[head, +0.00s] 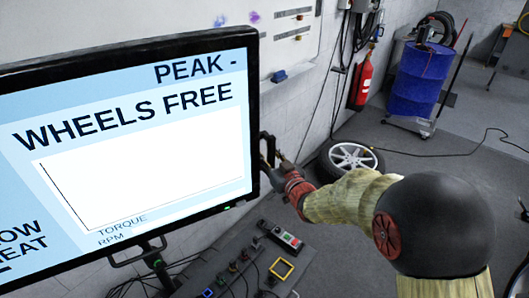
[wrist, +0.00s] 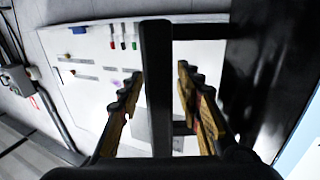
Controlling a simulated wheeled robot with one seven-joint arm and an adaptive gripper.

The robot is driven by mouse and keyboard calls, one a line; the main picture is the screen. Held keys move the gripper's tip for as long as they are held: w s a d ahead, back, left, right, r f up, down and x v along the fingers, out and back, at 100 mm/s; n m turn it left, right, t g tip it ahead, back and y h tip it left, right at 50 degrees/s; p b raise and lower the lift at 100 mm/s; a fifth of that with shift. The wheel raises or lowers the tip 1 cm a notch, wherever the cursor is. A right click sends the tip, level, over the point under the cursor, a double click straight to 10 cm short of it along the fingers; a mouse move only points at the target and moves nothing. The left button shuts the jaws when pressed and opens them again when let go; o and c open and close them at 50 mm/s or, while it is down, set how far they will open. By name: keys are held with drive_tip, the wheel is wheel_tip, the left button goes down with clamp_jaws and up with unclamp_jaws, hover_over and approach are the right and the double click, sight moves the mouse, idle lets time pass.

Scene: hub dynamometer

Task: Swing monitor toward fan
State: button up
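The monitor (head: 140,140) is large at the left of the head view, its lit screen reading "WHEELS FREE". A black handle (head: 267,150) stands out from its right edge. My gripper (head: 281,163) is at this handle, beside the monitor. In the wrist view, the handle's upright bar (wrist: 157,60) runs between the two fingers of my gripper (wrist: 160,95). Part of the screen (wrist: 305,145) shows at the wrist view's right edge. I cannot make out a fan.
A bench with switches (head: 245,262) stands below the monitor. A wheel (head: 350,158) lies on the floor behind my arm. A red extinguisher (head: 361,80) hangs on the wall near a blue drum (head: 418,80). A whiteboard (wrist: 95,85) is on the wall behind the handle.

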drive_tip(key=shift+c, duration=1)
clamp_jaws()
